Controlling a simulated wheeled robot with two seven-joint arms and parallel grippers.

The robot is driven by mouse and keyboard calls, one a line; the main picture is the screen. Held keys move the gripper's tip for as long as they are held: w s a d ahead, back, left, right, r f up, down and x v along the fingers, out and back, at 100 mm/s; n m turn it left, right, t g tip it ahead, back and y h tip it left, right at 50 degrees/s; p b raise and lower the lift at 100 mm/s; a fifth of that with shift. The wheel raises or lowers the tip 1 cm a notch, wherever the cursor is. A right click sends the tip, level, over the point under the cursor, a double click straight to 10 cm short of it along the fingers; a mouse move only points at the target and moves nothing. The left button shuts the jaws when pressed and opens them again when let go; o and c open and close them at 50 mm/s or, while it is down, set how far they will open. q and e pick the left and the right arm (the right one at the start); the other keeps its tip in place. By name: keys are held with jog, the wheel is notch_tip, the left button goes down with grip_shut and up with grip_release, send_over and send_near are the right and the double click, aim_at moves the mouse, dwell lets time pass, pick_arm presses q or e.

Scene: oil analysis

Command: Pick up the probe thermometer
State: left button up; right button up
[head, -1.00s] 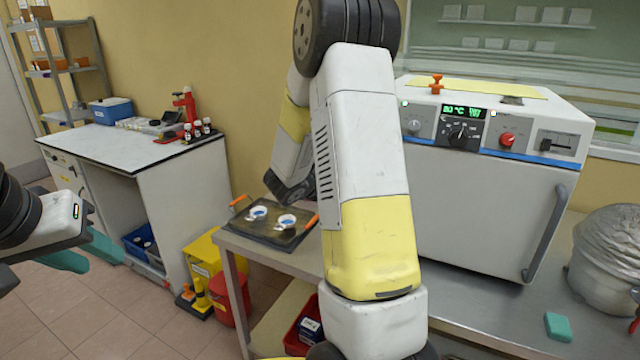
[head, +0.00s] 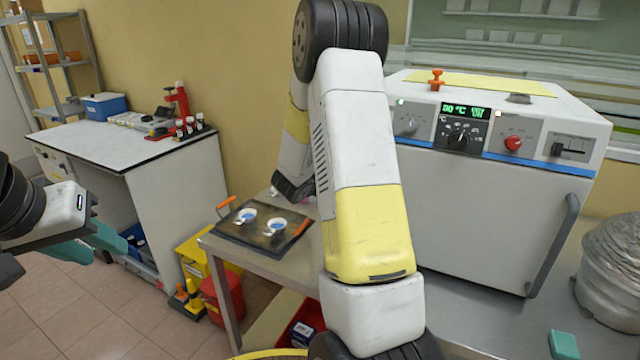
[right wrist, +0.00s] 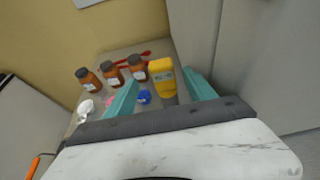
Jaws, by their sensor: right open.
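The probe thermometer (right wrist: 162,76), yellow with a small display, shows in the right wrist view. It appears between the two teal fingers of my right gripper (right wrist: 160,77). The fingers are apart and I see no contact; how far the thermometer lies from the fingertips is hard to tell. Its lower part is partly hidden near the gripper body. In the head view my right arm hides the right gripper and the thermometer. My left gripper (head: 88,242) is at the left edge of the head view, its teal fingers apart and empty, away from the bench.
Several brown bottles (right wrist: 112,74), a red utensil (right wrist: 132,56) and a blue item (right wrist: 144,97) are close to the thermometer. A dark tray (head: 262,230) with two cups sits on the metal bench. A large oven (head: 480,190) stands to the right, a white cabinet (head: 150,170) to the left.

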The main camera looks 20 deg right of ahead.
jog(key=x, duration=0.5)
jog(key=shift+d+f, duration=0.3)
jog(key=shift+d, duration=0.1)
grip_shut()
